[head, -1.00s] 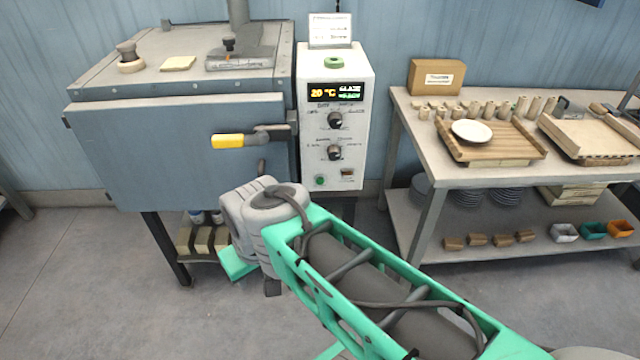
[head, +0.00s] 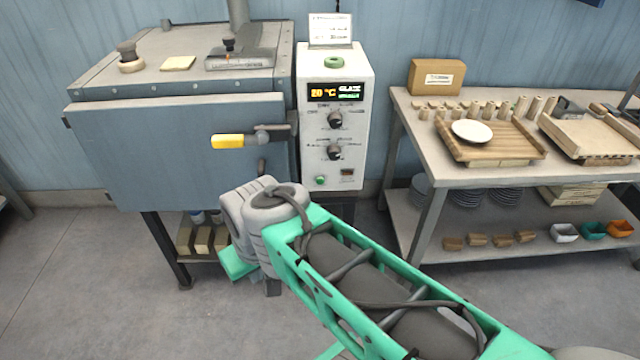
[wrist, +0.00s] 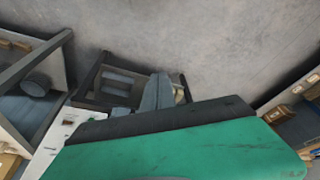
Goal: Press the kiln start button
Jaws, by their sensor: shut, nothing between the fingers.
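The kiln (head: 180,150) is a blue-grey box with a shut door and a yellow handle (head: 228,141). Its white control box (head: 312,150) stands at its right, with a display reading 20 °C, two dark knobs and a small round green button (head: 320,180) at the lower left of the front. A green ring-shaped piece (head: 338,58) sits on top. My arm reaches in below the panel; my gripper is hidden behind the wrist there. In the wrist view, grey fingers of my gripper (wrist: 158,92) show together beyond the green housing, apart from the white box (wrist: 50,145).
A small switch (head: 347,172) sits right of the green button. A worktable (head: 400,110) with boards and a white plate (head: 472,132) stands at the right, plates and small cups on its lower shelf. Bricks (head: 203,240) lie on the shelf under the kiln. The front floor is clear.

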